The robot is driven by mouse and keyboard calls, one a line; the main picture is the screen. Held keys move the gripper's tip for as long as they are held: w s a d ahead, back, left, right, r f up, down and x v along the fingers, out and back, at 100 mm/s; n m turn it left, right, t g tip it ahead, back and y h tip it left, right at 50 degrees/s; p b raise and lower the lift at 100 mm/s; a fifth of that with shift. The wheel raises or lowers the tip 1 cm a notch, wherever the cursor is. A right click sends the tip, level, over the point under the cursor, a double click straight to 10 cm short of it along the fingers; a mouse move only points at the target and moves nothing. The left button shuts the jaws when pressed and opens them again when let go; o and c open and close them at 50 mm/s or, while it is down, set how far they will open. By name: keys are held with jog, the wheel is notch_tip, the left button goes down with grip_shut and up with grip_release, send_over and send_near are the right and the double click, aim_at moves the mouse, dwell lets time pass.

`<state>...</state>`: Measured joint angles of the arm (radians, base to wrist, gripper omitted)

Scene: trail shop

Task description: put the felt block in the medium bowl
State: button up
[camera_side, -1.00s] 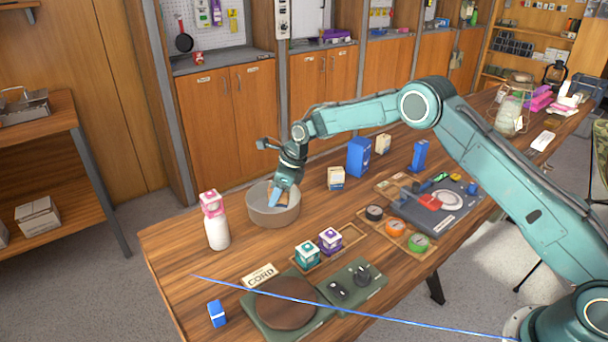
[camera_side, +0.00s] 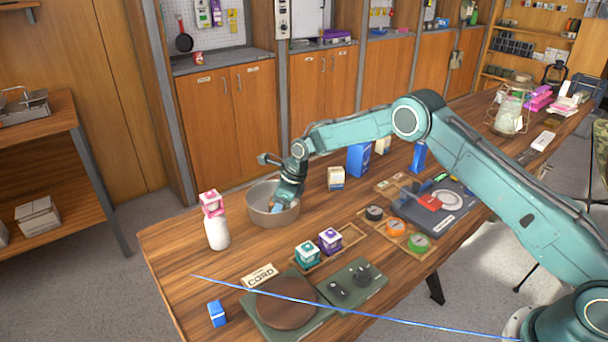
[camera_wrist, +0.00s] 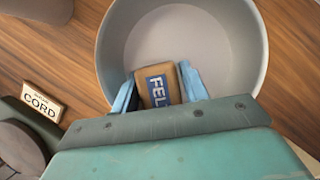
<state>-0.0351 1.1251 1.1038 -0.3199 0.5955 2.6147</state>
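The felt block (camera_wrist: 158,86) is brown with a blue label and sits between the two blue fingers of my gripper (camera_wrist: 160,88) in the wrist view. The fingers lie against its sides. The medium bowl (camera_side: 262,216) is a round grey bowl near the far left of the table. It also shows in the wrist view (camera_wrist: 255,60), with its inside empty beyond the block. In the side view my gripper (camera_side: 277,208) points down inside the bowl's rim, towards its right side. The block is hidden there. I cannot tell whether it touches the bowl floor.
A CORD sign (camera_side: 260,276), a tray with teal and purple boxes (camera_side: 350,236) and a small blue box (camera_side: 216,313) are nearer.

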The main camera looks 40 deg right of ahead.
dwell(0.3)
jog(key=v, duration=1.2)
jog(key=shift+r, duration=0.15)
dwell(0.5)
jog(key=s+d+r+n+t+h, duration=0.1)
jog(key=s+d+r+n+h, duration=0.15)
jog(key=s+r+n, duration=1.4)
jog(key=s+d+r+n, duration=0.1)
jog(key=s+n, duration=0.4)
jog(key=s, duration=0.9)
jog(key=s+d+r+n+t, duration=0.1)
jog(key=s+n, duration=0.4)
jog(key=s, duration=0.9)
jog(key=shift+s+d+r+h, duration=0.25)
jog(key=shift+d+h, duration=0.1)
jog(key=shift+d, duration=0.5)
